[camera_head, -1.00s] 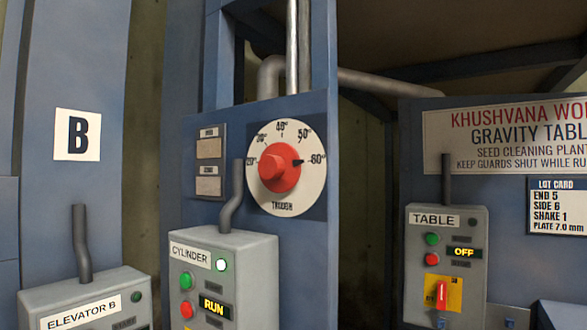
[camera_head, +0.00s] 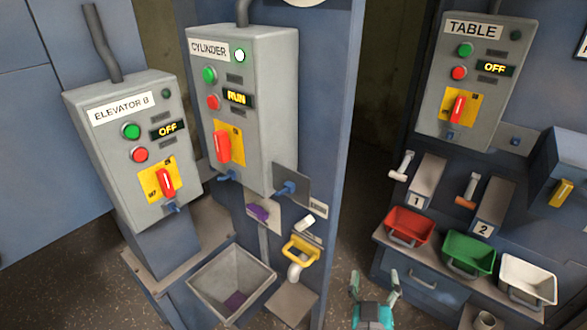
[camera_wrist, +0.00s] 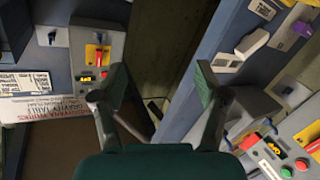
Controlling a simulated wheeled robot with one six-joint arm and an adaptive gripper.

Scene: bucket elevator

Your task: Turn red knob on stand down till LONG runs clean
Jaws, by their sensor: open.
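The red knob is out of view now. Only the bottom edge of its white dial (camera_head: 305,2) shows at the top of the head view, above the CYLINDER box. The CYLINDER box (camera_head: 245,130) shows a lit lamp and RUN. My gripper (camera_head: 374,283) is at the bottom of the head view, pointing up, low and well away from the dial. In the wrist view my gripper (camera_wrist: 162,84) is open, with nothing between its fingers. No label reading LONG can be made out.
The ELEVATOR B box (camera_head: 125,150) and the TABLE box (camera_head: 475,80) both read OFF. A grey hopper (camera_head: 232,285) stands low in front. Red (camera_head: 409,226), green (camera_head: 469,252) and white (camera_head: 528,278) bins stand at right. A dark gap lies beside the blue post (camera_head: 345,110).

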